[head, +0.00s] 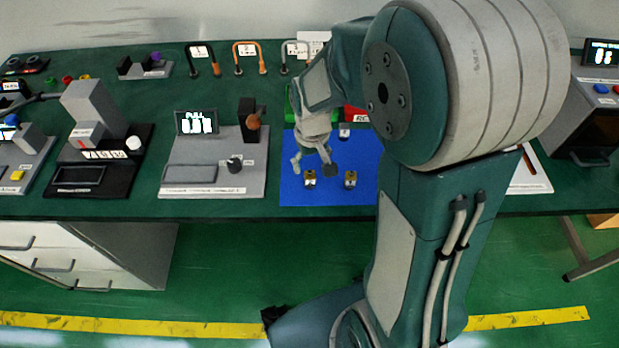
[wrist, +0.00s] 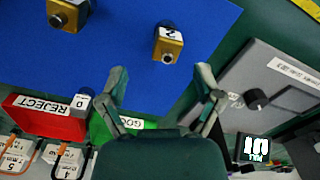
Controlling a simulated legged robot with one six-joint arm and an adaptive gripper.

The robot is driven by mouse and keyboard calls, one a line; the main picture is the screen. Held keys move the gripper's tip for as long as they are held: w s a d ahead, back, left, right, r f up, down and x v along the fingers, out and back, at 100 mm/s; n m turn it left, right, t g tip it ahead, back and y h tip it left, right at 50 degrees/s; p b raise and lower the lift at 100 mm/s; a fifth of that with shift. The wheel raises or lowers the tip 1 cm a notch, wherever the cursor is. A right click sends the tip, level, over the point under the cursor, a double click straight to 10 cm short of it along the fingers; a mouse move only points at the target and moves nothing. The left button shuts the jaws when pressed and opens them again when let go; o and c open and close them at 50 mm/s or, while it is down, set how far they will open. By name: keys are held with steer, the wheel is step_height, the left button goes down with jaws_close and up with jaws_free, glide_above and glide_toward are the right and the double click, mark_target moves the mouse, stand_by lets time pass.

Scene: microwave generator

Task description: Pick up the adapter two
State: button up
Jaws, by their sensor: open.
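Adapter two (wrist: 168,45), a small gold block with a dark end and a "2" label, lies on the blue mat (wrist: 110,40) just beyond my fingertips in the wrist view. In the head view, adapter two (head: 310,179) appears as the left one of two gold adapters at the mat's front. My gripper (wrist: 162,74) is open and empty, its fingers spread either side of the line to adapter two. In the head view my gripper (head: 311,162) hangs over the mat, just behind adapter two, apart from it.
A second gold adapter (head: 350,180) lies right of adapter two. Another labelled adapter (wrist: 80,101) is by the red REJECT bin (wrist: 45,118). A green bin (wrist: 120,130) stands beside that. A grey pull tester (head: 215,160) stands left of the mat.

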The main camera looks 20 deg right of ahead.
mark_target(310, 172)
steer(key=f, duration=0.4)
steer(key=shift+s+a, duration=0.4)
steer(key=shift+f, duration=0.5)
jaws_close()
